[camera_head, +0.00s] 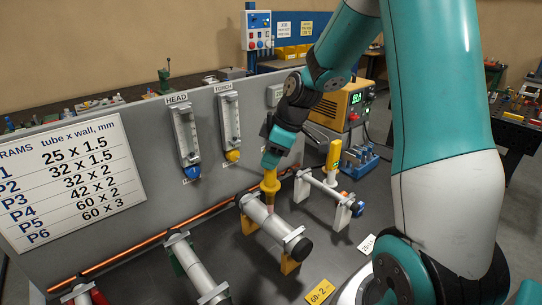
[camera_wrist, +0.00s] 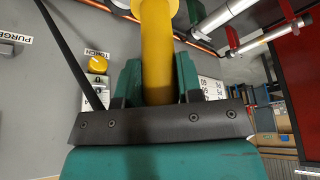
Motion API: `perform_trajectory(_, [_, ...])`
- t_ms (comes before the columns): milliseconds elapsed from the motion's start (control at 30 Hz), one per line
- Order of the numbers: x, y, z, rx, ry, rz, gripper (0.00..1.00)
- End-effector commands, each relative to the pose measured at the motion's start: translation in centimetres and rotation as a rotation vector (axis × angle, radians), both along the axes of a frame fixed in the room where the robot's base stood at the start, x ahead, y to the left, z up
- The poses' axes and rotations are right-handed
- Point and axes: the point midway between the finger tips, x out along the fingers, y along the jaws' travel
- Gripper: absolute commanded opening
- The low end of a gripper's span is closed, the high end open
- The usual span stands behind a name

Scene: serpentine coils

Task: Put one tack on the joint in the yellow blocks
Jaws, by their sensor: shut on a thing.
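My gripper (camera_head: 271,160) is shut on a yellow torch (camera_head: 270,184), which points down at the grey tube (camera_head: 267,221) in the yellow blocks (camera_head: 289,264). The torch's lower end is at the tube's upper side; I cannot tell whether it touches. The joint is hard to make out; a small pinkish patch shows just below the torch tip. In the wrist view, the torch (camera_wrist: 158,45) stands between the two green fingers of my gripper (camera_wrist: 160,78), and its tip is out of view.
A thinner tube in white blocks (camera_head: 342,217) lies to the right, with a yellow tool (camera_head: 334,154) behind it. Another tube (camera_head: 195,268) lies front left. A grey panel (camera_head: 150,130) with flow meters stands behind. An orange power unit (camera_head: 342,106) is at the back right.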

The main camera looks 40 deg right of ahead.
Motion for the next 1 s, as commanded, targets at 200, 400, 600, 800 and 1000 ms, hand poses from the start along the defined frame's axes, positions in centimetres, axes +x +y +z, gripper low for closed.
perform_trajectory(200, [0.02, -0.01, 0.04, -0.001, -0.001, 0.0, 0.0])
perform_trajectory(400, [0.01, 0.0, -0.17, -0.001, -0.001, 0.0, 0.0])
perform_trajectory(600, [0.02, 0.0, -0.61, 0.0, -0.001, 0.0, 0.0])
perform_trajectory(800, [0.01, 0.0, -0.68, 0.0, -0.001, 0.0, 0.0])
perform_trajectory(1000, [0.01, 0.0, -0.66, 0.0, -0.001, 0.0, 0.0])
